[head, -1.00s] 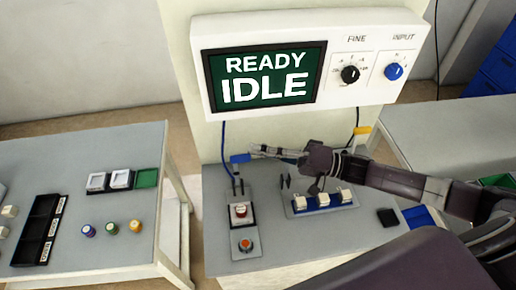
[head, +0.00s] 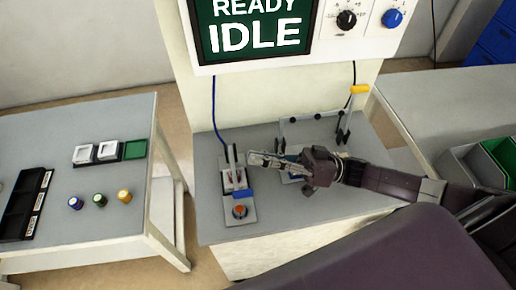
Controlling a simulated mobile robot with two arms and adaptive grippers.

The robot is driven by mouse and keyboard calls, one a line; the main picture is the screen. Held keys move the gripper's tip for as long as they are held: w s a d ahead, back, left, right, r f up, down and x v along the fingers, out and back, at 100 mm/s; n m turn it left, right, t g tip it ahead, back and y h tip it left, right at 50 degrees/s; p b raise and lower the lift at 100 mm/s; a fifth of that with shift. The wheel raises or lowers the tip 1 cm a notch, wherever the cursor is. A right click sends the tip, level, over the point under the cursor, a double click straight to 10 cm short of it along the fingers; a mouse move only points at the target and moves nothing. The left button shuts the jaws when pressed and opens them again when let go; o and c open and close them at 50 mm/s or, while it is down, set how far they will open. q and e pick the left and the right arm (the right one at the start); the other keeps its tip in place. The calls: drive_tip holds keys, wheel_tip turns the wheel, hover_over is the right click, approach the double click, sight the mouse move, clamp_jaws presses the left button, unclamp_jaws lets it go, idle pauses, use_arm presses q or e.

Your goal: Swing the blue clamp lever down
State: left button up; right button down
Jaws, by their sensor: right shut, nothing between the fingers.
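The blue clamp lever's handle (head: 243,194) lies low at the front of the small clamp fixture, between the white block (head: 228,180) and the orange-red button (head: 240,211). The lever's thin upright metal parts (head: 232,156) stand behind the block. My right gripper (head: 251,160) is shut and empty. It is just above and behind the blue handle, beside the upright parts; whether it touches them I cannot tell. My left gripper is not in view.
A yellow-handled lever (head: 359,89) stands raised at the back right. The display (head: 255,30) reads READY IDLE. A left table (head: 110,225) holds white trays, a green tray, a black rack and several coloured knobs. Green-lined bins (head: 497,150) are at right.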

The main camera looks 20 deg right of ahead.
drive_tip(key=shift+s+f, duration=0.35)
drive_tip(key=shift+f, duration=0.15)
drive_tip(key=d+r+v, duration=0.1)
drive_tip(key=r+v, duration=0.2)
drive_tip(key=v, duration=1.3)
drive_tip(key=shift+s+d+r, duration=0.15)
drive_tip(key=shift+s+d, duration=0.05)
drive_tip(key=shift+s, duration=0.1)
